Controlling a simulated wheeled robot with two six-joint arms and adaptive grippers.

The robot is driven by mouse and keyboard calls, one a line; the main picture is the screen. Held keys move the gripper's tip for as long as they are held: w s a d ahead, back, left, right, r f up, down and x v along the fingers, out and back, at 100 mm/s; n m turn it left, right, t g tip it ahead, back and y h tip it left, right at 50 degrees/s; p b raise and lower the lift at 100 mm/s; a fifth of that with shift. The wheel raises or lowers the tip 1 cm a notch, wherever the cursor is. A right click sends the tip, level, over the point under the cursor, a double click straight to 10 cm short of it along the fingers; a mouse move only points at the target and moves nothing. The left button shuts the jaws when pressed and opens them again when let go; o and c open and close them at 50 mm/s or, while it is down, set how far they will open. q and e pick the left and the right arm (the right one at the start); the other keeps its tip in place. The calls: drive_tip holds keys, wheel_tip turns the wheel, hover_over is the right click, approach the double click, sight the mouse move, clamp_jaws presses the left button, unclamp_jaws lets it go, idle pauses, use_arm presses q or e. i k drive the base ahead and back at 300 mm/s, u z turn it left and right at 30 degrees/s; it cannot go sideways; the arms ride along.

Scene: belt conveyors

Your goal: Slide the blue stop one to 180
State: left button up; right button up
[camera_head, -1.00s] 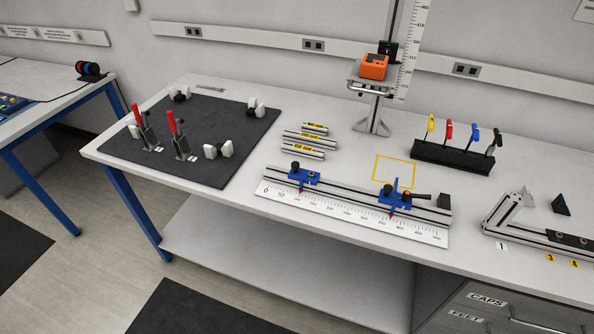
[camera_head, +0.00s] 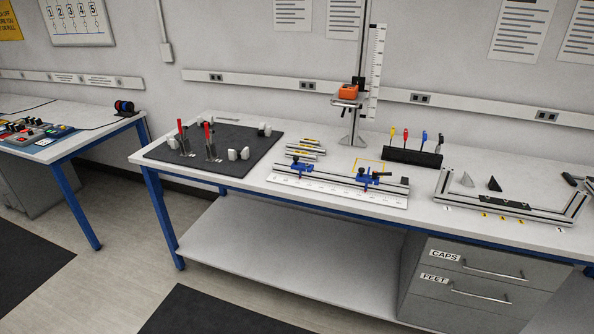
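Two blue stops sit on a metal rail (camera_head: 335,180) near the front of the workbench. The left blue stop (camera_head: 302,173) is near the low end of the white scale (camera_head: 335,193). The right blue stop (camera_head: 369,177) is toward the high end and has a dark clamp handle. The scale runs along the rail's front edge; its numbers are too small to read now. Neither of my grippers shows in the head view.
A dark mat (camera_head: 225,145) with red-handled clamps lies left of the rail. Short metal profiles (camera_head: 306,148) lie behind it. A black rack (camera_head: 413,157) of coloured tools and a profile frame (camera_head: 512,207) are to the right. An orange device (camera_head: 348,92) is on a stand.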

sight(299, 166)
drive_tip(key=z, duration=0.8)
drive_tip(key=i, duration=0.9)
drive_tip(key=z, duration=0.05)
